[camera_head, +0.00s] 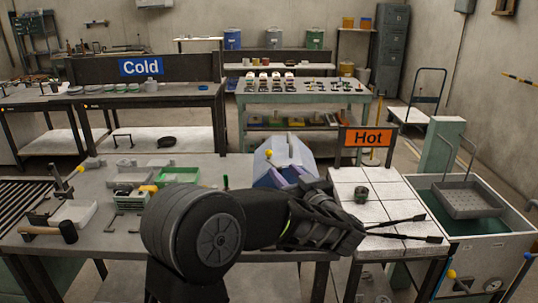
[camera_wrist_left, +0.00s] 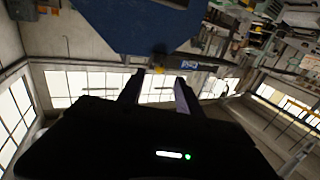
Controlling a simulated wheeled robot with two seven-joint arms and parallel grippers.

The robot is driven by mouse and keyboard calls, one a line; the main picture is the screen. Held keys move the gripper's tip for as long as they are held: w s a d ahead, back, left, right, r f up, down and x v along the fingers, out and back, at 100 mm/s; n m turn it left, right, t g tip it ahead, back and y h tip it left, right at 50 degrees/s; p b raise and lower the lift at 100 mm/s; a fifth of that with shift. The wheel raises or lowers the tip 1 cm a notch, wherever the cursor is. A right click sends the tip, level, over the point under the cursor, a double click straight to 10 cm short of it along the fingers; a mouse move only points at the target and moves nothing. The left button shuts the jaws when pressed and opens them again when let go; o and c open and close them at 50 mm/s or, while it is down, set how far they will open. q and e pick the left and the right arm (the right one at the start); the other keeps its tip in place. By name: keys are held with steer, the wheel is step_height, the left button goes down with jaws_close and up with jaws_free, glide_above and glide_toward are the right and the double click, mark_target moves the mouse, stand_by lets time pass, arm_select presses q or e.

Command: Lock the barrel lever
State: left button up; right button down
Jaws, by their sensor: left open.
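My left gripper (camera_head: 432,228) is open. Yellow and blue knobs (camera_head: 451,274) also show at the lower right, by the tank. I cannot tell which of these is the barrel lever. My left arm hides part of the pale body. My right gripper is out of view.
A green-lined tank (camera_head: 510,220) with a perforated basket (camera_head: 468,198) is at right. A mallet (camera_head: 68,231) lies left.

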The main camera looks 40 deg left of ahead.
mark_target(269, 157)
arm_select(q)
steer(key=p+x, duration=0.2)
steer(key=x, duration=0.8)
steer(key=shift+w+a+f+p, duration=0.1)
steer(key=shift+w+a+p, duration=0.05)
steer(key=shift+a+p, duration=0.15)
steer(key=c, duration=0.7)
jaws_close()
